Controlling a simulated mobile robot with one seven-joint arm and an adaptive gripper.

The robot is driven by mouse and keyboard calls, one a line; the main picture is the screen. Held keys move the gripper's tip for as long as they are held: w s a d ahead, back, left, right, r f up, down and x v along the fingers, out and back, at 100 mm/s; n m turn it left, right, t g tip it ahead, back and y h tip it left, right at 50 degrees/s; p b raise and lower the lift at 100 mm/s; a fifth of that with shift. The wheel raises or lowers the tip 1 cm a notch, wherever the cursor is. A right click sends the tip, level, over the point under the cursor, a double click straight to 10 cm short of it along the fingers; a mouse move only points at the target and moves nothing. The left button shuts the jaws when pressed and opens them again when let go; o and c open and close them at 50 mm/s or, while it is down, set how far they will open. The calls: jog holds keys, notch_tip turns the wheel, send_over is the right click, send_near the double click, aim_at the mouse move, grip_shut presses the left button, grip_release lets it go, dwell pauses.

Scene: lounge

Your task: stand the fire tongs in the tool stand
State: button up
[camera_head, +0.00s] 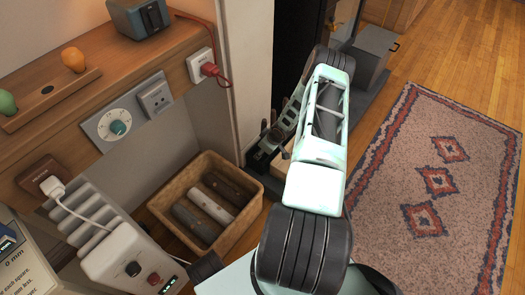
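My gripper (272,133) is in the middle of the head camera view, small and partly hidden behind my own pale green arm. It points down and left, close to the corner of the wall by the dark hearth. I cannot tell whether its fingers are open or shut, or whether they hold anything. A small dark form (259,161) sits just below the gripper at the hearth's edge; it may be the base of the tool stand, but it is too small and covered to tell. I cannot make out the fire tongs.
A wicker basket (246,216) with several logs stands left of my arm. A white heater (124,255) is at the lower left, below a wooden ledge (110,88) with sockets. A grey metal box (373,50) stands behind. A patterned rug (420,150) covers open floor at right.

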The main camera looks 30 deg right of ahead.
jog(key=shift+o, duration=0.6)
jog(key=shift+a, duration=0.1)
jog(key=v, duration=1.2)
